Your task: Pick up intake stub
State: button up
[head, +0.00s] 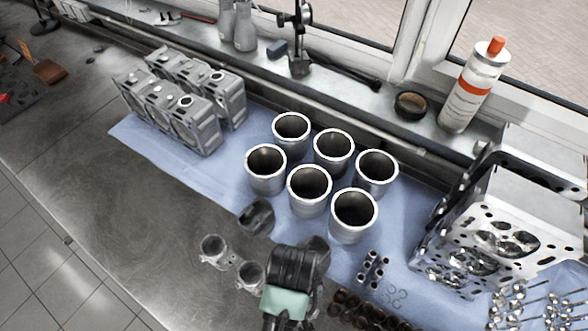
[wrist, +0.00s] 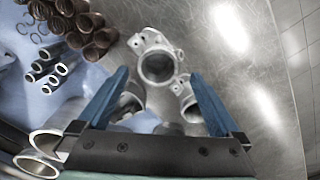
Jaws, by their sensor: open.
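Metallic intake stubs, short grey tubes with flanges, stand near the front edge of the blue mat. In the head view one stub (head: 213,250) is at the left, another stub (head: 250,274) is beside my wrist, and a darker stub-like part (head: 257,215) is farther back. The wrist view shows one stub (wrist: 157,64) upright ahead between the fingertips, another (wrist: 188,104) by the right finger, and a third partly hidden behind the left finger. My gripper (wrist: 160,74) is open and empty above them. Its fingertips are hidden in the head view.
Several cylinder liners (head: 309,188) stand behind the stubs. Dark springs (head: 365,312) and small pins (head: 373,270) lie to the right, with a cylinder head (head: 500,215) beyond. Engine blocks (head: 180,105) stand at back left.

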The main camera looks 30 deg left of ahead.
jog(key=shift+w+a+f+p, duration=0.15)
jog(key=shift+f+p, duration=0.25)
jog(key=shift+f, duration=1.25)
jog(key=shift+w+f+p, duration=0.15)
jog(key=shift+f+p, duration=0.2)
jog(key=shift+f, duration=1.25)
grip_shut()
